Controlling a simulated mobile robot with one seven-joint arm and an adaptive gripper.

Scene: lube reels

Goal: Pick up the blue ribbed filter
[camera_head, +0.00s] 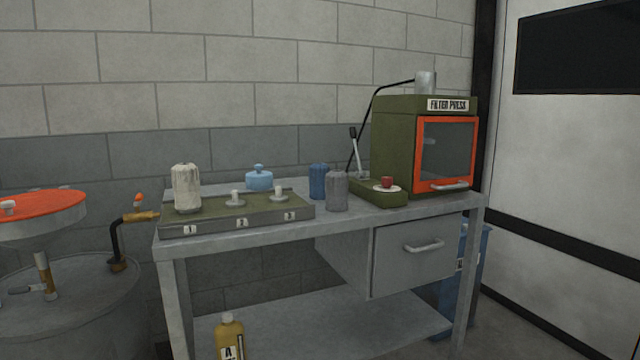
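The blue ribbed filter (318,181) stands upright on the grey workbench (350,221), near the middle. A grey ribbed filter (337,190) stands just in front of it and to its right, and covers part of its lower right side. A white ribbed filter (186,188) stands upright at the left end of a green tray marked 1, 2 and 3 (262,220). My gripper is not in this view.
A light blue lidded pot (259,179) stands behind the tray. To the right are a lever device (377,193) with a red knob and the green filter press (398,140) with an orange-framed door. A drum (75,300) stands left of the bench.

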